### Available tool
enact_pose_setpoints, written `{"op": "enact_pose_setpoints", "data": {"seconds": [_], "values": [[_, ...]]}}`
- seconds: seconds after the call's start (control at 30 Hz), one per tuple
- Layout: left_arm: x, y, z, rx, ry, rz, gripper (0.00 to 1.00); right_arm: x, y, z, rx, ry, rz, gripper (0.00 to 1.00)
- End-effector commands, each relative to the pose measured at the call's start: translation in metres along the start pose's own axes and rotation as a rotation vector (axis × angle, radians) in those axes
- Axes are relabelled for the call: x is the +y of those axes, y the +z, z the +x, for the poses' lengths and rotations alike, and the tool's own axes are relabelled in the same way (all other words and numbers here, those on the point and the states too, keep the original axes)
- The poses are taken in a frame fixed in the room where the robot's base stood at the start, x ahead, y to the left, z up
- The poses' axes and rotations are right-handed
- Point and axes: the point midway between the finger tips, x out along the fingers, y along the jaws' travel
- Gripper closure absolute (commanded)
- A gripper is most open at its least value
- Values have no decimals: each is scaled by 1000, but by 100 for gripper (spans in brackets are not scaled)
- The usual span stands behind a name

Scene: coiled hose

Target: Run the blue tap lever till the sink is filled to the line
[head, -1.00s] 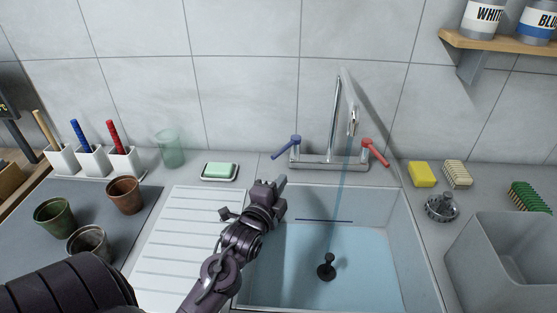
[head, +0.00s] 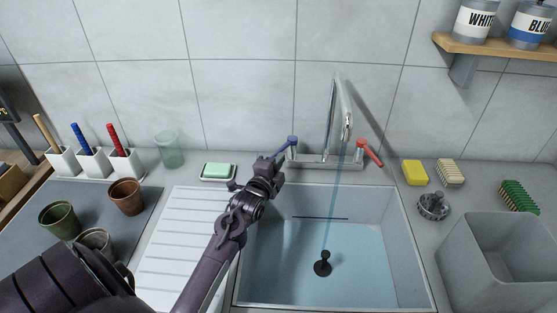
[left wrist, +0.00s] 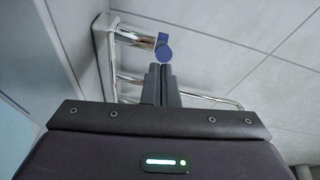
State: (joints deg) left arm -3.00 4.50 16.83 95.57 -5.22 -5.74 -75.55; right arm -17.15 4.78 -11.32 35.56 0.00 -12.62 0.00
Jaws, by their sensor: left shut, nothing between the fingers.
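The blue tap lever (head: 285,146) points out to the front left of the chrome tap (head: 328,160). A thin stream of water (head: 334,200) falls from the spout into the sink (head: 418,245). The water (head: 365,265) covers the sink floor, and its back edge looks close below the dark fill line (head: 320,218) on the back wall. My left gripper (head: 275,162) is shut and empty at the lever's free end. In the left wrist view its fingertips (left wrist: 160,68) sit just by the blue lever end (left wrist: 163,48); I cannot tell whether they touch. My right gripper is out of view.
The red lever (head: 369,152) is on the tap's right. A black plug (head: 323,263) stands in the sink. Green soap on a dish (head: 217,172) lies behind the ribbed drainboard (head: 185,235). A sponge (head: 415,172), brushes and a grey bin (head: 495,265) are right of the sink.

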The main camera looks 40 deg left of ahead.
Motion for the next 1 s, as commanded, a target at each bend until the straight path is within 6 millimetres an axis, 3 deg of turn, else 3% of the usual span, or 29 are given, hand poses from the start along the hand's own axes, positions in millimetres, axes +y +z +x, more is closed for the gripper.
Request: {"op": "enact_pose_setpoints", "data": {"seconds": [0.27, 0.7, 1.0], "values": [[0, 3, 0, 14, 0, 5, 100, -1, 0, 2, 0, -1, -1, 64], [-2, 33, 5, 266, 40, 20, 100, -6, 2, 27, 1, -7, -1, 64], [-6, 39, 6, 340, 54, 14, 100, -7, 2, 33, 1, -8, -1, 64]]}}
